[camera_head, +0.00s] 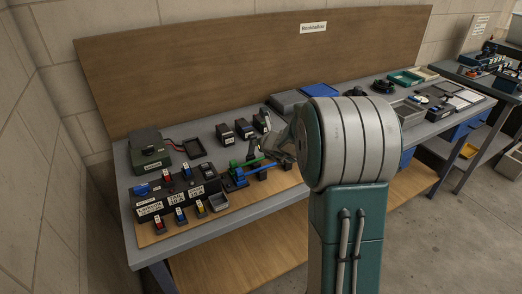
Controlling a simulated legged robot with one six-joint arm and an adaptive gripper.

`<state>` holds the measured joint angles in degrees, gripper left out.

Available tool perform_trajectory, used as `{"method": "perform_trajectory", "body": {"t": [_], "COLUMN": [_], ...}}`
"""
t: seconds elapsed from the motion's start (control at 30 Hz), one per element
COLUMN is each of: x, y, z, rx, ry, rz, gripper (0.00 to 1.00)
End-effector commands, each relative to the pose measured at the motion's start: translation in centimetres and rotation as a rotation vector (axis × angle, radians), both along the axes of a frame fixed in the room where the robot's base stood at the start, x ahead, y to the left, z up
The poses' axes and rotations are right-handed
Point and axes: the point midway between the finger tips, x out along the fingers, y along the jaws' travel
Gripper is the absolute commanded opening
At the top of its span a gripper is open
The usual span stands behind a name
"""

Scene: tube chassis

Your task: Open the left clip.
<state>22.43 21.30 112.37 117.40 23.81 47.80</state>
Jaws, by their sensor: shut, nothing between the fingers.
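A small fixture with a blue base (233,182), a green part (238,163) and a blue bar (262,168) sits on the wooden board at the middle of the bench. Which part is the left clip, and whether it is open, I cannot tell at this size. My gripper (252,152) is shut and empty, just behind or above the green and blue parts. Whether it touches them is unclear. My arm's large round joint hides the right side of the fixture area.
Black boxes (225,133) stand behind. A wooden back panel (240,60) rises behind the grey bench (125,180).

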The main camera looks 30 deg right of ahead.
Motion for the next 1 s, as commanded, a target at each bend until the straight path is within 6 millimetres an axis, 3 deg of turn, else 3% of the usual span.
{"method": "perform_trajectory", "body": {"t": [0.5,1.0], "x": [2.9,3.4], "y": [0.1,0.1], "z": [1.2,1.3], "rx": [-0.002,-0.001], "ry": [-0.001,-0.002], "rz": [0.001,0.000], "gripper": [0.00,0.00]}}
